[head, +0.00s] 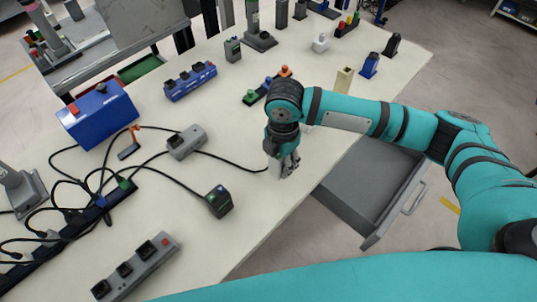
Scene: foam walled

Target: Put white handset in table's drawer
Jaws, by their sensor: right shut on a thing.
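My right gripper (284,172) points down over the near right part of the white table (225,130), close to its edge. It is shut on a small pale thing, which I take to be the white handset (272,167); the fingers hide most of it. A black cable runs across the table to this spot. The table's drawer (368,184) is grey, pulled out and looks empty. It lies to the right of the gripper, below the tabletop, partly under my teal right arm. My left gripper is not in view.
A grey box (187,142) with a cable, a dark block (219,201) and a grey switch strip (135,268) lie left of the gripper. A blue box (97,113) and tangled cables are farther left. A beige block (344,81) and a blue block (369,65) stand beyond my arm.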

